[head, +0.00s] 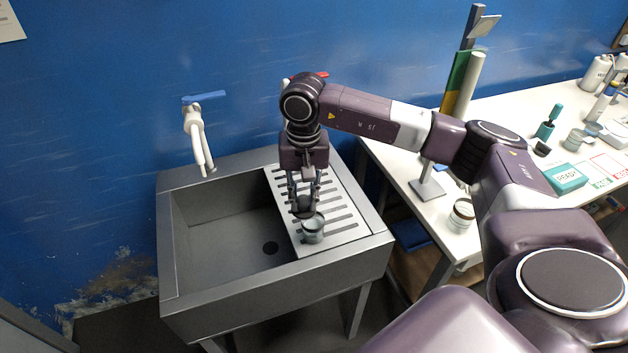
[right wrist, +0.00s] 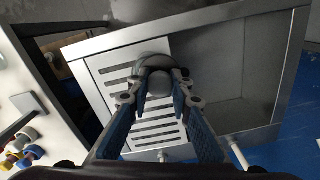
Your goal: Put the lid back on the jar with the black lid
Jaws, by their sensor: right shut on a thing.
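The jar (head: 313,233) is a small clear grey jar standing upright on the slatted drainboard of the sink. My right gripper (head: 304,199) points down just above and slightly left of it in the head view, shut on the dark lid (head: 303,209). The lid hangs at the jar's mouth and overlaps its rim in the picture; I cannot tell whether they touch. In the right wrist view the gripper (right wrist: 158,88) has a rounded grey thing, apparently the lid (right wrist: 158,83), between its fingertips. The jar (right wrist: 153,61) is mostly hidden behind it. My left gripper is out of view.
The drainboard (head: 345,217) is otherwise clear, with the empty sink basin (head: 215,235) to its left. A white tap (head: 196,135) rises behind. On the white bench (head: 405,165) to the right stand another jar (head: 461,214), a stand, a teal box (head: 566,178) and bottles.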

